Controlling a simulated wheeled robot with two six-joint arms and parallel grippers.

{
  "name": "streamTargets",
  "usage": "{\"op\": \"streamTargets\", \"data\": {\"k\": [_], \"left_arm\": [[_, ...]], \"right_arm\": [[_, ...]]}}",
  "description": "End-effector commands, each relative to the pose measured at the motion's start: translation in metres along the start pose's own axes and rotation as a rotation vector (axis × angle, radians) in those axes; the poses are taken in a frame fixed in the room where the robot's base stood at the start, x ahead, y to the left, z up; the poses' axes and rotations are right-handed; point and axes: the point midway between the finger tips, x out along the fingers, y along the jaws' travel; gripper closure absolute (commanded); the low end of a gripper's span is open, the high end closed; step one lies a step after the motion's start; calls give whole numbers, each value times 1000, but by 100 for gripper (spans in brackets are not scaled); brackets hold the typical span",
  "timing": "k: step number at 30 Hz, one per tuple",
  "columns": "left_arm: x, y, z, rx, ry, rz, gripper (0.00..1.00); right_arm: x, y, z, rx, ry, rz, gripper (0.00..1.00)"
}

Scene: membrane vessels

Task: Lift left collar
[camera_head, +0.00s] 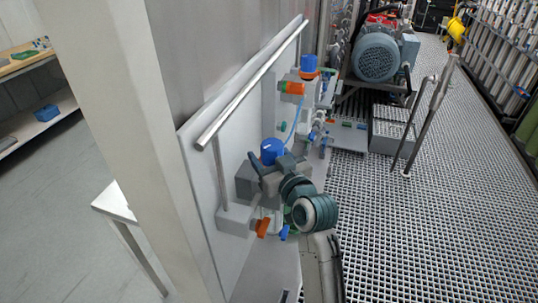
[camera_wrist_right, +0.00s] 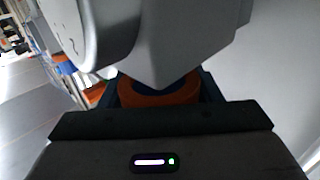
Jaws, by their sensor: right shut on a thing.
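My right gripper (camera_head: 268,174) reaches in from the lower right, beside the grey block under a blue cap (camera_head: 272,150). In the right wrist view, an orange ring-shaped part (camera_wrist_right: 160,92), which looks like the collar, sits between the dark jaws. The gripper is shut on it. A large pale grey body (camera_wrist_right: 165,40) covers the ring's far side. In the head view the gripper hides the held collar. I cannot tell from the picture whether it is raised. My left gripper is not in view.
A metal rail (camera_head: 250,85) runs along the pale panel above the gripper. Orange (camera_head: 262,227) and blue (camera_head: 283,234) valve handles sit close below it. Another blue cap (camera_head: 308,63) stands farther back.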

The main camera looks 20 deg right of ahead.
Motion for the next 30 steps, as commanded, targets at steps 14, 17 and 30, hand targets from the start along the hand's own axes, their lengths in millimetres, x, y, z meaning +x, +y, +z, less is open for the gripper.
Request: {"op": "streamTargets", "data": {"k": [14,17,30], "left_arm": [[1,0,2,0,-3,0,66],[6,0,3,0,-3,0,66],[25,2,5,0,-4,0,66]], "right_arm": [[-2,0,-4,0,11,2,20],[-12,0,-2,-1,11,2,20],[-93,0,-4,-1,8,2,20]]}}
